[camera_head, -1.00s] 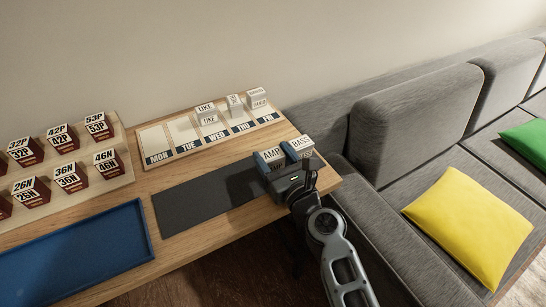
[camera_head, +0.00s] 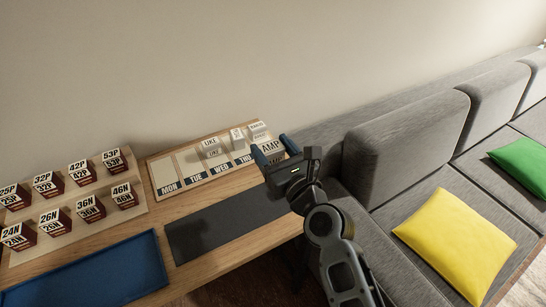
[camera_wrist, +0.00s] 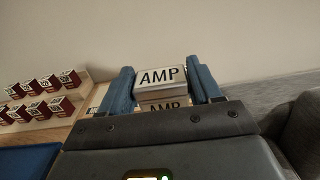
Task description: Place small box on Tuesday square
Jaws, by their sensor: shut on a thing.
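My gripper (camera_head: 274,152) is shut on a small white box labelled AMP (camera_head: 270,148), held above the wooden table near the right end of the day board (camera_head: 196,193). In the wrist view the AMP box (camera_wrist: 161,76) sits between the two blue fingers, label toward the camera. The Tuesday square (camera_head: 188,164), a pale panel above the TUE label, is empty and lies left of my gripper. Monday is also empty.
A stepped rack (camera_head: 140,205) at left holds several dark red boxes. A grey sofa (camera_head: 400,150) with yellow (camera_head: 455,240) and green (camera_head: 520,158) cushions stands at right.

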